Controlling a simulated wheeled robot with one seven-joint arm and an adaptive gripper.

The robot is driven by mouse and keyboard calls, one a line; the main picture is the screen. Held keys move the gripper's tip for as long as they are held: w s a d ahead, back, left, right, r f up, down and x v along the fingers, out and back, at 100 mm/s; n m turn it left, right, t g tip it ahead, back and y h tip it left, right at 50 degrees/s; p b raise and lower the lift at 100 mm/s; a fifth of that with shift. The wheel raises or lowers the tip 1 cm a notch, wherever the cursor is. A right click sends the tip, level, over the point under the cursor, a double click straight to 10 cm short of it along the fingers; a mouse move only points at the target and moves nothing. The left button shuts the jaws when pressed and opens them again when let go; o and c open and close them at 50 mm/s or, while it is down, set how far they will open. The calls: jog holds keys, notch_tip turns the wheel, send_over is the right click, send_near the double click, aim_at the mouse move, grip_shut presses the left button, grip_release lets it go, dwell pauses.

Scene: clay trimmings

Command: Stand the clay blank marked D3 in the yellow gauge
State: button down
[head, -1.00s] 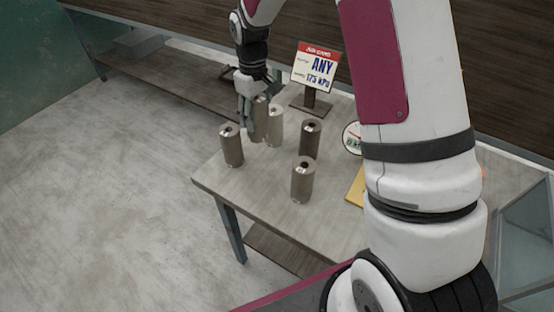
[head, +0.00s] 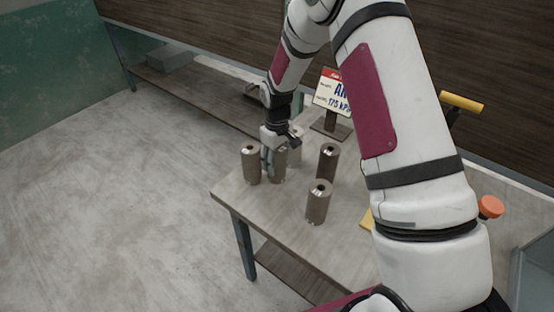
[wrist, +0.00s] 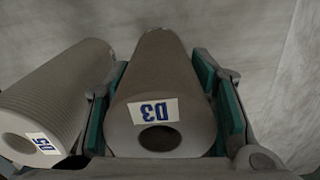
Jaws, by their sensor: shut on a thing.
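The clay blank marked D3 (wrist: 160,95) is a grey-brown cylinder with a hole in its end and a white label. In the wrist view it lies between the green pads of my gripper (wrist: 166,105), which is shut on it. In the head view my gripper (head: 271,160) comes down over the blank (head: 281,164) at the table's far left; I cannot tell whether it is clear of the table. A yellow piece (head: 366,219), perhaps part of the gauge, shows at the edge of my arm, which hides the rest.
Another blank (wrist: 55,95), its label seemingly D5, stands close beside D3. More blanks stand on the table, one left (head: 250,164), others right (head: 328,163) and in front (head: 318,202). A sign (head: 335,94) stands behind. A yellow handle (head: 462,102) and orange knob (head: 490,206) show at right.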

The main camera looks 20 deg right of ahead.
jog(key=c, duration=1)
grip_release()
jog(key=shift+f, duration=0.1)
